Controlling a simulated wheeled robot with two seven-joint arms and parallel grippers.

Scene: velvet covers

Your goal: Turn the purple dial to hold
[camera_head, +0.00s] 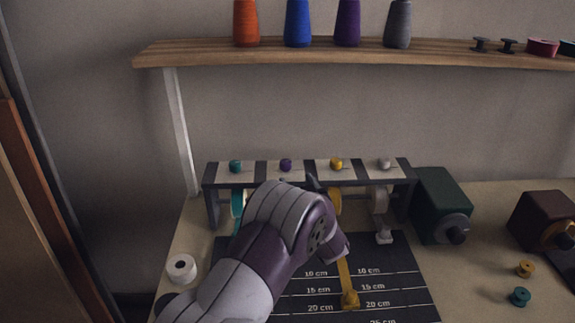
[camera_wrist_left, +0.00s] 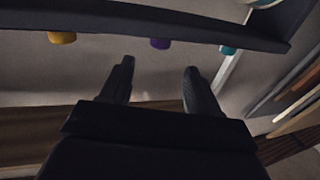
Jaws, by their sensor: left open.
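The purple dial (camera_head: 285,165) sits on top of the striped rack (camera_head: 260,170), second from the left, between a teal dial (camera_head: 235,166) and a yellow dial (camera_head: 336,163). In the left wrist view the purple dial (camera_wrist_left: 160,43) lies beyond the fingertips, roughly in line with the gap between them. My left gripper (camera_wrist_left: 160,66) is open and empty, its two dark fingers apart. In the head view my left arm reaches up to the rack just below the purple dial and mostly hides the gripper (camera_head: 298,182). Dial markings are too small to read.
A grey dial (camera_head: 385,163) is at the rack's right end. A dark green box (camera_head: 440,205) stands right of the rack. A wooden shelf (camera_head: 200,52) with thread cones hangs above. A dark measuring mat (camera_head: 400,275) and a white roll (camera_head: 181,268) lie in front.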

